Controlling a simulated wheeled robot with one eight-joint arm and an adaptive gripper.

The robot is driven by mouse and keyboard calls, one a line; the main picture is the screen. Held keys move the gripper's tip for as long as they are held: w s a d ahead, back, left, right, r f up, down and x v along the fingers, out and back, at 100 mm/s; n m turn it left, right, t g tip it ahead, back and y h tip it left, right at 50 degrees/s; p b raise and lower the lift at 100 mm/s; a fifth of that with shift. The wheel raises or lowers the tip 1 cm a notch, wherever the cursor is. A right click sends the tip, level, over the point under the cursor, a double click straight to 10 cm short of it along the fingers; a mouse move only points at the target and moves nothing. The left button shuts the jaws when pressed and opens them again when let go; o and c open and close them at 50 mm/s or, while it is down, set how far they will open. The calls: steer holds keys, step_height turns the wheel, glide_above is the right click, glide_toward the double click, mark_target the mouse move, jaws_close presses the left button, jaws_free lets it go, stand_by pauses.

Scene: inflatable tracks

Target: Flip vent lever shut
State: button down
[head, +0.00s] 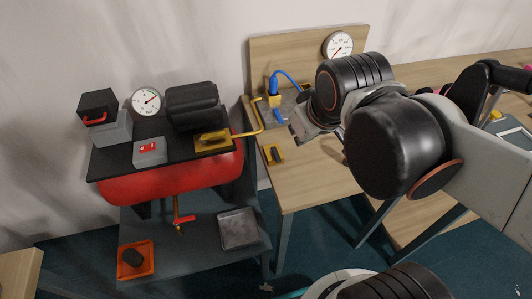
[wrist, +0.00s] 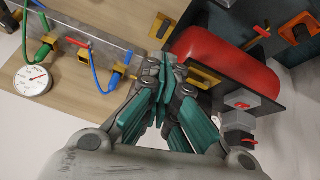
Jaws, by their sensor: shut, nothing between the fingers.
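Several red levers show, and I cannot tell from a label which is the vent lever. In the wrist view a small red lever (wrist: 75,42) sits on the grey manifold strip (wrist: 98,38), between a green hose (wrist: 46,47) and a blue hose (wrist: 101,82). Another red lever (head: 183,219) is on a brass valve under the red tank (head: 170,178); it also shows in the wrist view (wrist: 262,31). My gripper (wrist: 163,62) is shut and empty, apart from both levers. In the head view my gripper (head: 303,124) is above the wooden bench, and my arm hides part of the manifold.
A gauge (head: 338,45) stands at the bench's back board. A yellow block (head: 273,154) lies near the bench's left edge (head: 290,190). The black shelf above the tank carries a motor (head: 193,105), a second gauge (head: 146,102) and a red-switch box (head: 150,150). A grey tray (head: 238,215) lies below.

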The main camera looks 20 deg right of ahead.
steer(key=w+a+n+g+p, duration=0.2)
steer(key=w+n, duration=0.4)
steer(key=w, duration=0.1)
steer(key=n+g+h+p, duration=0.2)
steer(key=n, duration=0.3)
glide_above(276, 155)
steer(key=a, duration=0.3)
step_height(276, 155, down, 5)
steer(key=a+f+n+g, duration=0.2)
steer(key=a+f+n, duration=0.2)
steer(key=a+f, duration=0.2)
steer(key=shift+s+a+n+h, duration=0.25)
steer(key=shift+a+n+h, duration=0.05)
steer(key=shift+a, duration=0.5)
steer(key=d+f+b, duration=0.4)
steer(key=d+f, duration=0.2)
steer(key=f, duration=0.3)
steer(key=shift+d+f, duration=0.25)
steer(key=shift+f, duration=0.05)
